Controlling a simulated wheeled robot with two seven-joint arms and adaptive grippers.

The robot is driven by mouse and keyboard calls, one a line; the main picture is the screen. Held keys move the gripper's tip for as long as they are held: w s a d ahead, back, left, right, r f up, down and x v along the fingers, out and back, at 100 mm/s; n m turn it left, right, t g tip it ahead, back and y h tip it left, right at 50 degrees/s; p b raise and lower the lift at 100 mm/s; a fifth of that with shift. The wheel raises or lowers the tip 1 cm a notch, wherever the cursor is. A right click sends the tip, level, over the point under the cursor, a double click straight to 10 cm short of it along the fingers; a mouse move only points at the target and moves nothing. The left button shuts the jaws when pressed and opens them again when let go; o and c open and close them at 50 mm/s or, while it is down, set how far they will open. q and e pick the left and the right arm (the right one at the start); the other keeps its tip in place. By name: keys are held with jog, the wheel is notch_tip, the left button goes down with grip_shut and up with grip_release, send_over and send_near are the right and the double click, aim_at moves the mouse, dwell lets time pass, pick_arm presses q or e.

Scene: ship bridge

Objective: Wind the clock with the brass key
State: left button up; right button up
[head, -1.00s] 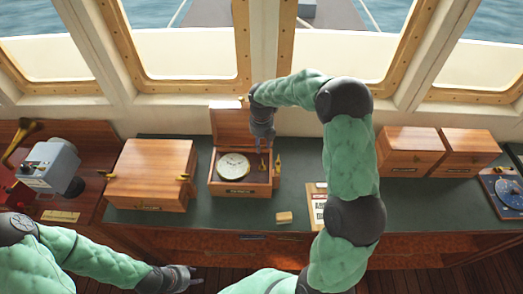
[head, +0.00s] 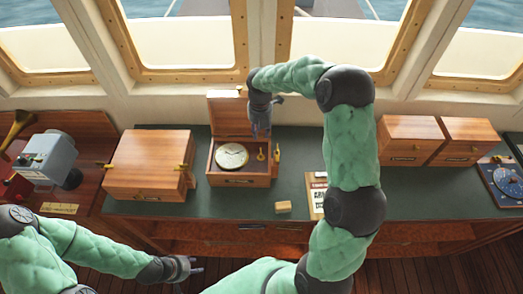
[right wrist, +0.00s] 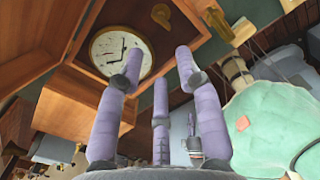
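The clock (head: 232,156) has a round white face with dark hands and sits in an open wooden box (head: 240,182) on the green counter. It also shows in the right wrist view (right wrist: 115,48). A brass key (head: 261,153) stands in the box just right of the clock. In the right wrist view it seems to be the brass piece (right wrist: 162,14) at the top edge. My right gripper (head: 265,131) hangs above the key, pointing down, apart from it. Its fingers (right wrist: 160,78) are spread and empty. My left gripper (head: 197,265) is open and empty in front of the counter.
A closed wooden box (head: 150,165) stands left of the clock box, and two more boxes (head: 408,140) (head: 470,138) stand right. A brass fitting (head: 277,152) is on the clock box's right side. A small wooden block (head: 283,207) and a paper sign (head: 318,195) lie in front.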

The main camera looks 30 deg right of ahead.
aim_at(261, 154)
jog(key=f+m+b, duration=0.1)
jog(key=f+m, duration=0.3)
jog(key=m, duration=0.6)
jog(key=f+m+b, duration=0.2)
jog(key=f+m, duration=0.2)
jog(key=m, duration=0.7)
jog(key=f+m+b, duration=0.2)
jog(key=f+m, duration=0.2)
jog(key=m, duration=0.7)
jog(key=shift+s+d, duration=0.15)
jog(key=shift+d, duration=0.1)
grip_shut()
